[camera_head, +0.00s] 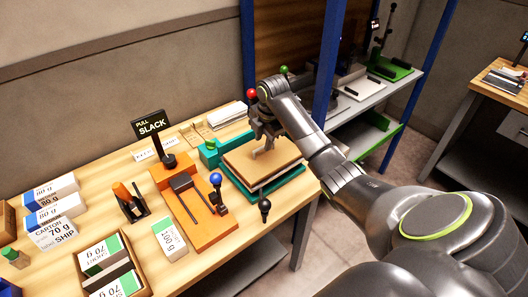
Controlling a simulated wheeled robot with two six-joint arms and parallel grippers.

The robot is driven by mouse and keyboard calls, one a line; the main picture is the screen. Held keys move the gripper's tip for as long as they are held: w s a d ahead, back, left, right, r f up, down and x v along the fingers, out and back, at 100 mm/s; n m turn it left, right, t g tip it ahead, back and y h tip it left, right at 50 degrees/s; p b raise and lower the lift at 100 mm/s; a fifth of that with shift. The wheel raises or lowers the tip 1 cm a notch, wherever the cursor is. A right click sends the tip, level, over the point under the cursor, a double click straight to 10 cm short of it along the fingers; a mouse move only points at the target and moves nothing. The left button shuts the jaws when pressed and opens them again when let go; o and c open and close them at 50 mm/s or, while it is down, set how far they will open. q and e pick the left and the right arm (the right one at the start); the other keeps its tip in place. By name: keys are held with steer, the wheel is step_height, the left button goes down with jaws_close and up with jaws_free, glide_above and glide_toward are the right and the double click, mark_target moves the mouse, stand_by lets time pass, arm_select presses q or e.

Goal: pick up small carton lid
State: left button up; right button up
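A flat tan cardboard piece, which looks like the small carton lid (284,158), sits on a teal fixture (286,186) on the wooden bench. My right gripper (263,152) reaches over it from the right, fingers pointing down at its upper face. The fingertips look to be at or just above the cardboard; contact is too small to tell. Whether the fingers are closed on anything is also unclear. The arm passes in front of the area behind the fixture. My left gripper is not in view.
Left of the fixture are an orange board (207,232) with a blue-knobbed lever (216,179) and a "PULL SLACK" sign (151,124). Labelled reams (52,232) and an open carton (130,264) fill the left. A blue post (327,65) stands close behind my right arm.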

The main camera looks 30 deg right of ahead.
mark_target(263, 147)
steer(key=shift+w+f, duration=0.15)
steer(key=shift+f, duration=0.65)
steer(key=shift+w+f, duration=0.1)
steer(key=shift+f, duration=0.65)
jaws_close()
steer(key=shift+r, duration=0.1)
